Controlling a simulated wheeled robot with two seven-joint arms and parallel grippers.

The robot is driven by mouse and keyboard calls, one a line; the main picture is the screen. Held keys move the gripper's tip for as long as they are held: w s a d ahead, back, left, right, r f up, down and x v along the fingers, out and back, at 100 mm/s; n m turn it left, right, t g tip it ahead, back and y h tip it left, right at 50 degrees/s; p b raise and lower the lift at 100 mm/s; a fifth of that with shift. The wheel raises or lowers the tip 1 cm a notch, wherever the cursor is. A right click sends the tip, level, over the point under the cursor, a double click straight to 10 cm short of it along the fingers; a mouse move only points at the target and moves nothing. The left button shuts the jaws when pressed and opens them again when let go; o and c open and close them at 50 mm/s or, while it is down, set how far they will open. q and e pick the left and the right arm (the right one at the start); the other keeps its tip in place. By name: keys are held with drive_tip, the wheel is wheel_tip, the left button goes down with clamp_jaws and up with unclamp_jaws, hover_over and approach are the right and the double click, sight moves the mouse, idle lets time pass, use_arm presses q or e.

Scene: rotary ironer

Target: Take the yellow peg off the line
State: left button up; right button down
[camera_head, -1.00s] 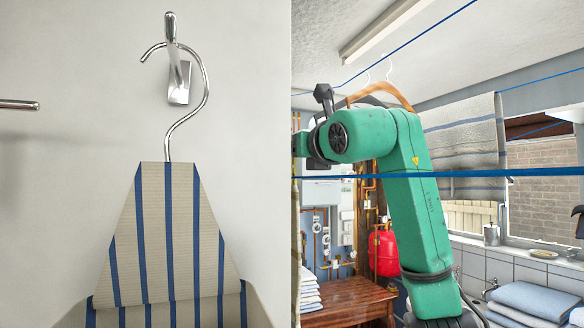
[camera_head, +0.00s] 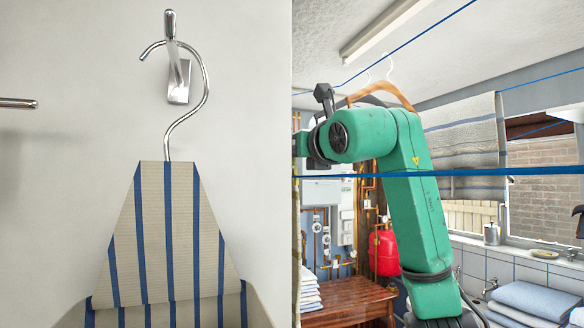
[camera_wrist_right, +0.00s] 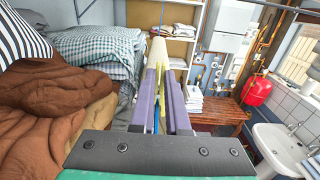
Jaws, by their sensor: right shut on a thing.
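In the right wrist view my right gripper (camera_wrist_right: 164,84) has its purple fingers closed on a slim yellow peg (camera_wrist_right: 151,82). In the head view the blue line (camera_head: 460,172) crosses in front of my green right arm. The right gripper is hidden there behind the pale wall at left. My left gripper is in neither view.
A striped cloth (camera_head: 168,235) hangs from a metal hook (camera_head: 178,80) at left. A wooden table (camera_head: 350,298) and red tank (camera_head: 383,252) stand behind my arm. The wrist view shows brown cloth (camera_wrist_right: 45,110) at left, folded linen (camera_wrist_right: 95,50) and a sink (camera_wrist_right: 280,145).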

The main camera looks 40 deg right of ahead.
drive_tip(key=shift+w+a+r, duration=0.1)
drive_tip(key=shift+a+r, duration=0.15)
drive_tip(key=shift+r, duration=1)
drive_tip(key=shift+a+r, duration=0.25)
drive_tip(key=shift+r, duration=0.95)
drive_tip(key=shift+d, duration=0.1)
